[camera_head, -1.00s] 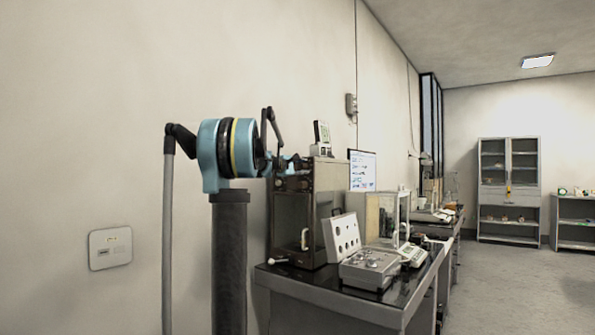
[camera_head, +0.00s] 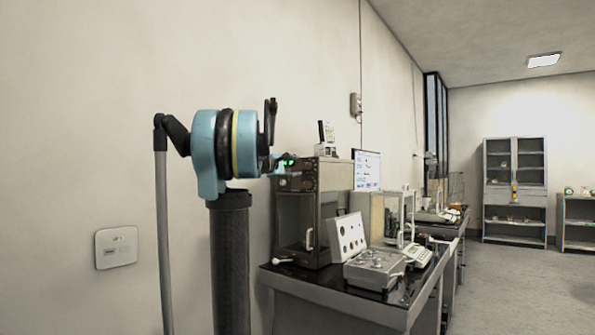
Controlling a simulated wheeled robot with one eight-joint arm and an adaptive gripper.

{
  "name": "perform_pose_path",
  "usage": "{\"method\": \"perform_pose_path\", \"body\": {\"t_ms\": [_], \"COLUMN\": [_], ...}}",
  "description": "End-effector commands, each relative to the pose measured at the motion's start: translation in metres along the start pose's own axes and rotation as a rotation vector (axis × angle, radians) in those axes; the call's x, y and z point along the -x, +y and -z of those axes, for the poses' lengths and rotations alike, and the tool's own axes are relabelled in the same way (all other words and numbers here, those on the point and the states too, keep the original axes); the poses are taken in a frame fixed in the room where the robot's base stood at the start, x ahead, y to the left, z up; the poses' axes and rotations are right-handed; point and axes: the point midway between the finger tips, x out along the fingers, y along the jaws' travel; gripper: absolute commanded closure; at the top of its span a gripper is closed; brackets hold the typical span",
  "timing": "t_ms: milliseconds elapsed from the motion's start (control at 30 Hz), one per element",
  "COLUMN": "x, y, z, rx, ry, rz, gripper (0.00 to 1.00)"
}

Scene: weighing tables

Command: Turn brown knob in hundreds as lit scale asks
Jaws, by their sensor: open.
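A tall brown balance cabinet (camera_head: 297,225) with a glass front stands at the near left end of the table. A green lit display (camera_head: 287,163) shows at its top left; its digits are too small to read. Small dark knobs (camera_head: 291,184) sit on its upper front; I cannot tell which is the brown one. My thick blue and black arm joint stands left of the cabinet. My gripper (camera_head: 271,165) shows only as a small dark and teal part beyond this joint, close to the cabinet's upper left. Its fingertips are mostly hidden, and contact with a knob cannot be told.
On the dark table (camera_head: 342,287) are a white sloped panel (camera_head: 348,236), a grey box (camera_head: 374,270), a glass-sided balance (camera_head: 378,217) and a small white scale (camera_head: 417,255). Shelves (camera_head: 514,190) stand at the far wall. The floor at right is clear.

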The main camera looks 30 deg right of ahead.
Motion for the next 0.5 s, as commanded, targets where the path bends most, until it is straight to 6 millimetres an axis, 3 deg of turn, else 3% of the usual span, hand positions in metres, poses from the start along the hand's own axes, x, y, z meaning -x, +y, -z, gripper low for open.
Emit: {"method": "perform_pose_path", "body": {"t_ms": [200,500], "x": [0.025,0.030], "y": [0.000,0.000], "z": [0.001,0.000], "rx": [0.000,0.000], "ry": [0.001,-0.001], "rz": [0.000,0.000], "gripper": [0.52,0.52]}}
